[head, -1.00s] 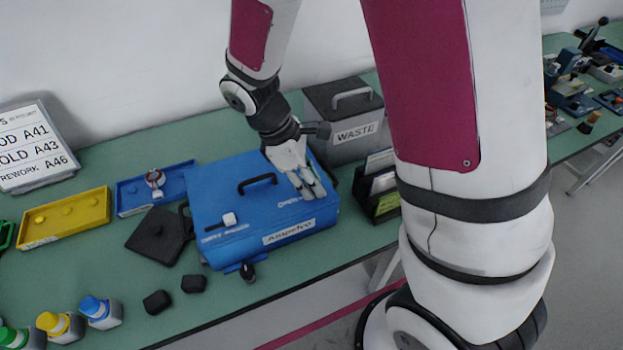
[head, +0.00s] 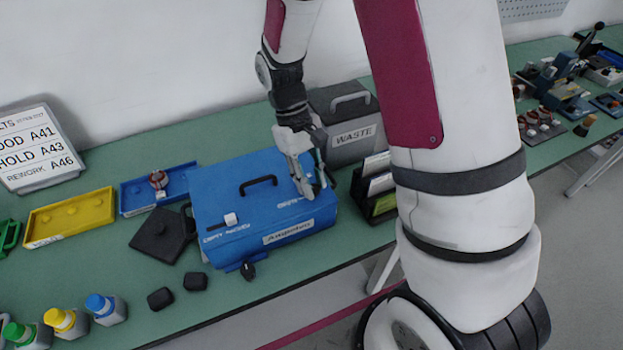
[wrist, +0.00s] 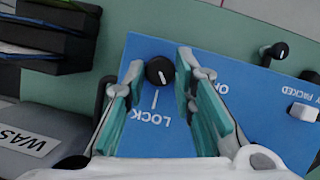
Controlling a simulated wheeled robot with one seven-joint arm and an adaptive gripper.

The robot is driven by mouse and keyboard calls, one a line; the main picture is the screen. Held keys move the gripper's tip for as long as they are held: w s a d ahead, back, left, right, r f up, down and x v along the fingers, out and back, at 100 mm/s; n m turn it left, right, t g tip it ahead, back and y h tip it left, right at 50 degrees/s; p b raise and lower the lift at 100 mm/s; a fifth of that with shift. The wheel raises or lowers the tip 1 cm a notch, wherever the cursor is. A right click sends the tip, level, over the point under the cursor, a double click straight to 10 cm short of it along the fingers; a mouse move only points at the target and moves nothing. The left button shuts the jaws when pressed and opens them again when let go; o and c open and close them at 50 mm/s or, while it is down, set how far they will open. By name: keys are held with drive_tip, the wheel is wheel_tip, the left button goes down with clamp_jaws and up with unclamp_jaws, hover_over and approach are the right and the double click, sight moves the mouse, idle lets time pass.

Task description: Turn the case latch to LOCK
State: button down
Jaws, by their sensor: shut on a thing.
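The blue case (head: 225,185) lies on the green bench, with a black handle on its lid. Its latch is a round black knob (wrist: 159,71) with a white pointer line, at the lid's right end. In the wrist view the pointer is close to the tick above the word LOCK, tilted slightly off it; another label, partly hidden, is to the right. My gripper (wrist: 160,72) has its teal fingers on either side of the knob and is shut on it. It also shows in the head view (head: 314,190), over the case's right end, where the fingers hide the knob.
A grey WASTE bin (head: 345,120) stands close behind my gripper. A black rack of cards (head: 374,188) is right of the case. A white slider (head: 231,219) sits on the lid's left part. Trays and bottles occupy the bench's left.

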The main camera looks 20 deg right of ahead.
drive_tip(key=m, duration=0.2)
drive_tip(key=m+y, duration=0.1)
drive_tip(key=shift+d+m+y+p, duration=0.15)
drive_tip(key=shift+m+y+p, duration=0.15)
drive_tip(key=shift+m, duration=0.1)
drive_tip(key=shift+d+m+y, duration=0.1)
drive_tip(key=shift+m+y, duration=0.5)
drive_tip(key=shift+m, duration=1.1)
drive_tip(key=c, duration=1.3)
unclamp_jaws()
drive_tip(key=shift+c, duration=0.2)
drive_tip(key=shift+w+r, duration=0.1)
drive_tip(key=shift+r, duration=0.05)
drive_tip(key=v, duration=1.1)
drive_tip(key=shift+d+r, duration=0.15)
drive_tip(key=shift+r, duration=0.25)
